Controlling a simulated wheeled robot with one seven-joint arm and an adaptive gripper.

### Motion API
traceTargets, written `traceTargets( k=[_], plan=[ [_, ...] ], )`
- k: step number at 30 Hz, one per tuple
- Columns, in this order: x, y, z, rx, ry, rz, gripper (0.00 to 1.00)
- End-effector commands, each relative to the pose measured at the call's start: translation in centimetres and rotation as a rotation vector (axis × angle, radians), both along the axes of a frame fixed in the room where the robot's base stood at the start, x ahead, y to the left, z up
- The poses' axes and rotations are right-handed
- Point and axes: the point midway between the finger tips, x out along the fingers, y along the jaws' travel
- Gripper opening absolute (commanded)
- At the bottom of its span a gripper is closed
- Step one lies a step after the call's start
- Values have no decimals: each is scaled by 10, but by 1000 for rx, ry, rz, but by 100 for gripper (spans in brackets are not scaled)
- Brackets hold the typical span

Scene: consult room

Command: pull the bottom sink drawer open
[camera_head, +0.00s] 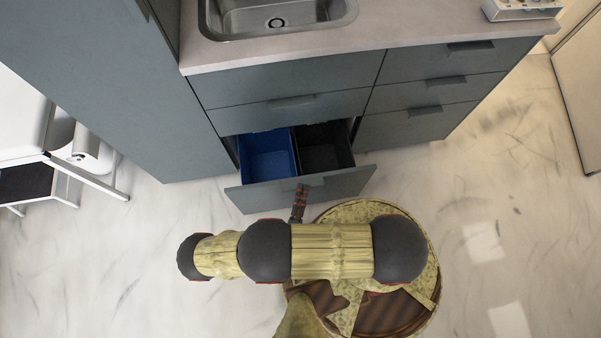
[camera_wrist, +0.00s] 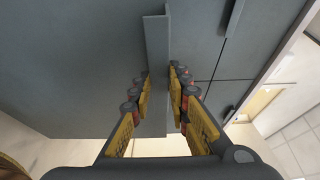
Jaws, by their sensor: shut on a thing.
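The bottom sink drawer (camera_head: 250,197) is grey-blue and stands pulled out from under the sink. A blue bin (camera_head: 268,155) and a black bin (camera_head: 325,150) show inside it. My gripper (camera_head: 301,190) is at the middle of the drawer front's top edge. In the wrist view my gripper (camera_wrist: 160,82) is shut on the drawer's handle (camera_wrist: 156,45), a grey strip running between the yellow-and-black fingers. In the head view the handle is largely hidden by my gripper.
The sink (camera_head: 275,18) is set in the counter (camera_head: 400,25) above. A closed upper drawer (camera_head: 240,118) and several closed side drawers (camera_head: 420,95) surround the opening. A paper roll (camera_head: 95,155) on a white-framed stand is at the left. The floor (camera_head: 500,200) at right is clear.

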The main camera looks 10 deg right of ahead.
Motion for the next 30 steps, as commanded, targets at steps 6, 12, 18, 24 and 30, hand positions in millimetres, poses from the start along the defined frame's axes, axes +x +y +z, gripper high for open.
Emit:
traceTargets(
  k=[6,12,18,24,30],
  plan=[
    [0,1,-5,9,10,-1,0],
    [0,2,-5,8,8,-1,28],
    [0,1,-3,6,6,-1,33],
    [0,1,-2,5,5,-1,33],
    [0,2,14,6,5,-2,33]
  ],
)
